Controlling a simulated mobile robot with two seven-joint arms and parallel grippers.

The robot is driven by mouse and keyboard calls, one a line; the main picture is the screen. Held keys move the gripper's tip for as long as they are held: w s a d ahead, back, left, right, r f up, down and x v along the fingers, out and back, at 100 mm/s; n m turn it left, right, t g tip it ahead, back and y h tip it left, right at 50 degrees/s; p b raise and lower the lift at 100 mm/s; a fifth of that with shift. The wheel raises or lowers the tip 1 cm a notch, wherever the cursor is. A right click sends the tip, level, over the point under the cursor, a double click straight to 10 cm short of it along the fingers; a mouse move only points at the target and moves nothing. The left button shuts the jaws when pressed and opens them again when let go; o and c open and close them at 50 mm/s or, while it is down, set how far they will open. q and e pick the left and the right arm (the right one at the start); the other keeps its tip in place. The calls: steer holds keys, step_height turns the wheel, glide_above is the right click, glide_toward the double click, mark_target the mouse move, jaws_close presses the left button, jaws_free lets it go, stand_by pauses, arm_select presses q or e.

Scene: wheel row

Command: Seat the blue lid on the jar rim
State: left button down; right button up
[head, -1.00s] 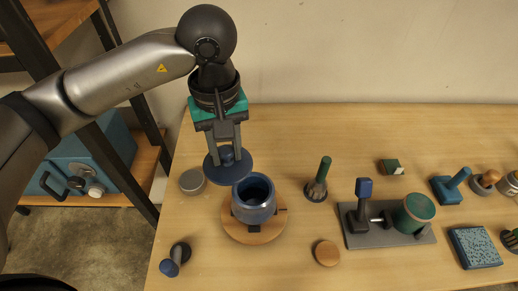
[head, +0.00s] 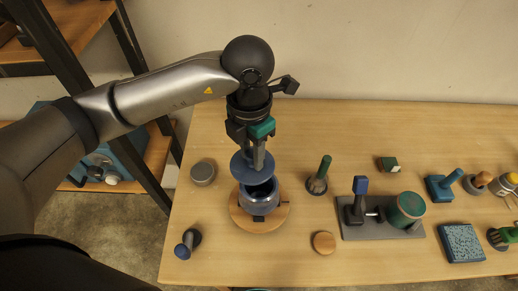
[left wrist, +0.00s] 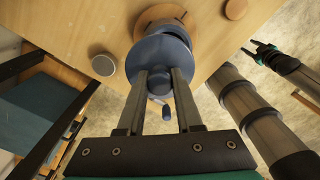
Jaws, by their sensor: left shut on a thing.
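The blue lid (head: 240,168) is a flat disc with a knob. My left gripper (head: 258,163) is shut on its knob and holds it over the back part of the jar. The blue-grey jar (head: 262,197) stands upright on a round wooden board, its dark mouth partly showing in front of the lid. The lid looks apart from the rim; the far side of the rim is hidden. In the left wrist view the lid (left wrist: 156,50) covers much of the jar (left wrist: 172,26). My right gripper (left wrist: 252,47) shows small at the right there, its opening unclear.
The wooden board (head: 241,215) carries the jar. A grey tin (head: 203,173) stands left of it, a blue-headed tool (head: 186,247) front left. A green-handled tool (head: 319,178), a wooden disc (head: 324,242) and a grey fixture (head: 375,230) are to the right.

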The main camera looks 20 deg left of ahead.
mark_target(259, 176)
arm_select(q)
steer(key=n, duration=0.3)
steer(key=d+n+p, duration=0.1)
steer(key=n, duration=0.2)
steer(key=shift+s+r, duration=0.1)
steer(key=shift+r, duration=0.05)
steer(key=n, duration=0.1)
steer(key=n+p, duration=0.1)
steer(key=n, duration=0.3)
steer(key=shift+s+d+p, duration=0.1)
steer(key=shift+d+p, duration=0.2)
steer(key=shift+f, duration=0.25)
steer(key=shift+f+b, duration=1.8)
steer(key=shift+f, duration=0.15)
steer(key=shift+f+b, duration=1.35)
steer(key=shift+f, duration=0.1)
stand_by(1.7)
stand_by(0.6)
steer(key=c, duration=0.7)
jaws_free()
steer(key=shift+c, duration=0.2)
